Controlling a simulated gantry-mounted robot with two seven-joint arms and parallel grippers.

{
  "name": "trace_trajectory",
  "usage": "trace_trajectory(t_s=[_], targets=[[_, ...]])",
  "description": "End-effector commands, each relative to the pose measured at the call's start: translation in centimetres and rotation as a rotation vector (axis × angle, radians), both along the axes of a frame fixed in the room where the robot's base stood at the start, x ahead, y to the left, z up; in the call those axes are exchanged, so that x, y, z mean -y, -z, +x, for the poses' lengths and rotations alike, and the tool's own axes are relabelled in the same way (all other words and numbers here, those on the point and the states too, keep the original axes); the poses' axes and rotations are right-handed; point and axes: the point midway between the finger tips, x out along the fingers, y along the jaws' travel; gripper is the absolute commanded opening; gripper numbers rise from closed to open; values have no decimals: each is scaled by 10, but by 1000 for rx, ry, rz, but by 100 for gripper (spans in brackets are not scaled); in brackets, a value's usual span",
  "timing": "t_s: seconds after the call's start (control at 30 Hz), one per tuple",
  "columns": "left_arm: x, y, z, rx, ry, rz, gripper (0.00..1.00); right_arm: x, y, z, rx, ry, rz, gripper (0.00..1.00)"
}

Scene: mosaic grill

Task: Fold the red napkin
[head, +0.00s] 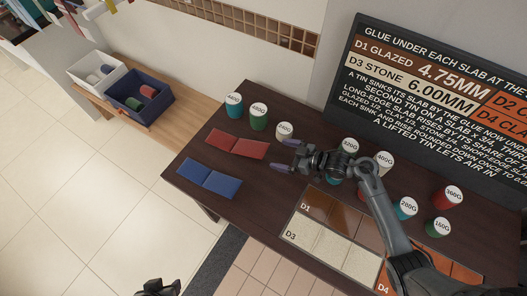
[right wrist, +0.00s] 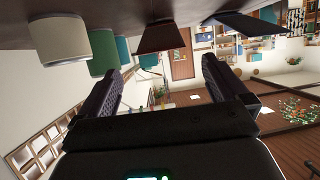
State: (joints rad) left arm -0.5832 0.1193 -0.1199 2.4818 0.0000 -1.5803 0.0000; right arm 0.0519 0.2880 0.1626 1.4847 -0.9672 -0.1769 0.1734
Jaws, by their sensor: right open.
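The red napkin (head: 252,149) lies spread on the dark table, with a crease line across its middle. It also shows in the right wrist view (right wrist: 163,38), ahead of the fingers, seen upside down. My right gripper (head: 284,156) is open and empty, just right of the napkin's right end and apart from it. Its two fingers frame the napkin's direction in the right wrist view (right wrist: 165,78). A dark part of what looks like my left gripper (head: 158,289) shows at the bottom edge, cut off, well away from the napkin.
A blue napkin (head: 209,178) lies in front of the red one. Teal (head: 234,110), green (head: 258,120) and white (head: 284,131) tins stand behind it. More tins and a slab tray (head: 297,224) are to the right. A blue bin (head: 161,107) stands at left.

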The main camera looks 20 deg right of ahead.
Motion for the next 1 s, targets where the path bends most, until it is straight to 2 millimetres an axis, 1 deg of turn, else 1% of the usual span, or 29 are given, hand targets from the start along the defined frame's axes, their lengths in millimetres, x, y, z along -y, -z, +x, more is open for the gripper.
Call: trace_trajectory(t_s=[0.2, 0.3, 0.5, 0.7, 0.97, 1.0], targets=[[0, 7, 1, 2, 0, 1, 43, -24, 15, 25, -1, 0, 2, 100], [0, 10, 1, 2, 0, 1, 43, -32, 21, 36, -2, 2, 2, 100], [0, 14, 1, 3, 1, 1, 43, -46, 30, 51, -1, 1, 0, 100], [0, 16, 1, 2, 1, 1, 43, -52, 33, 57, -1, 1, 0, 100], [0, 16, 1, 2, 1, 1, 43, -53, 33, 58, -1, 1, -2, 100], [0, 16, 1, 2, 1, 1, 43, -52, 33, 58, -1, 1, -2, 97]])
